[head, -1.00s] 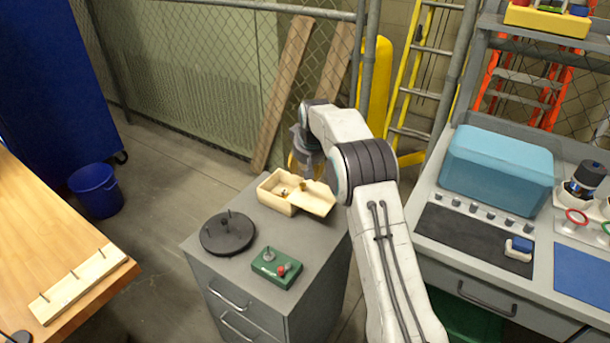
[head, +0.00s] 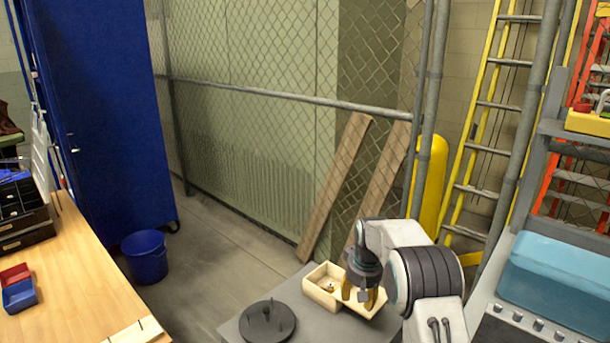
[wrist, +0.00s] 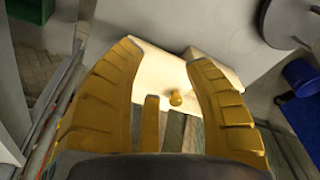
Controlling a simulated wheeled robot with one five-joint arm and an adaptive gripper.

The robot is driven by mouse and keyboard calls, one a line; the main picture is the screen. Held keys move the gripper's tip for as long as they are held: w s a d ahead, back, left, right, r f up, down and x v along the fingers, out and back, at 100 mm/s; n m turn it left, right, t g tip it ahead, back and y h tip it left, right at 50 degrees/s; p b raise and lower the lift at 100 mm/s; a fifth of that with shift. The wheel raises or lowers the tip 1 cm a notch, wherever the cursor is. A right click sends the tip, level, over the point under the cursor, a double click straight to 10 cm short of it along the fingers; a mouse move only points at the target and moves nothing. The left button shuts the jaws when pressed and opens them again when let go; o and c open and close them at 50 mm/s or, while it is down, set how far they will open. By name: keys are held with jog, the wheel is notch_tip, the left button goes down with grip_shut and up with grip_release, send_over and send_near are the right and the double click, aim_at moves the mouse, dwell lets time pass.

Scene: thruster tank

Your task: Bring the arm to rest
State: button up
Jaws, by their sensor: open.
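My gripper (head: 361,292) is at the lower middle of the head view, close over the right part of a pale wooden box (head: 322,296) on a grey cabinet top. In the wrist view, the yellow fingers of my gripper (wrist: 170,85) stand wide apart with nothing held between them. A small brass-coloured knob (wrist: 175,97) shows between the fingers, against the pale box (wrist: 158,62). My arm bends down from the right side of the head view. Its lower part is out of the picture.
A dark round plate with pegs (head: 267,322) sits on the cabinet (head: 310,325), left of the box. A wooden workbench (head: 85,275) stands at left, a blue bucket (head: 145,258) on the floor. A bench with a teal case (head: 558,277) is at right. Chain-link fence stands behind.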

jog(key=s+f+g, duration=0.2)
jog(key=s+f, duration=0.1)
jog(key=s, duration=0.6)
jog(key=s+r, duration=0.4)
jog(key=s, duration=0.5)
jog(key=s+r+g, duration=0.1)
jog(key=s+r, duration=0.3)
jog(key=s, duration=0.6)
jog(key=s+r, duration=0.3)
jog(key=s, duration=0.6)
notch_tip(320, 180, up, 7)
jog(key=s+t, duration=0.2)
jog(key=t, duration=0.2)
jog(key=shift+s, duration=0.2)
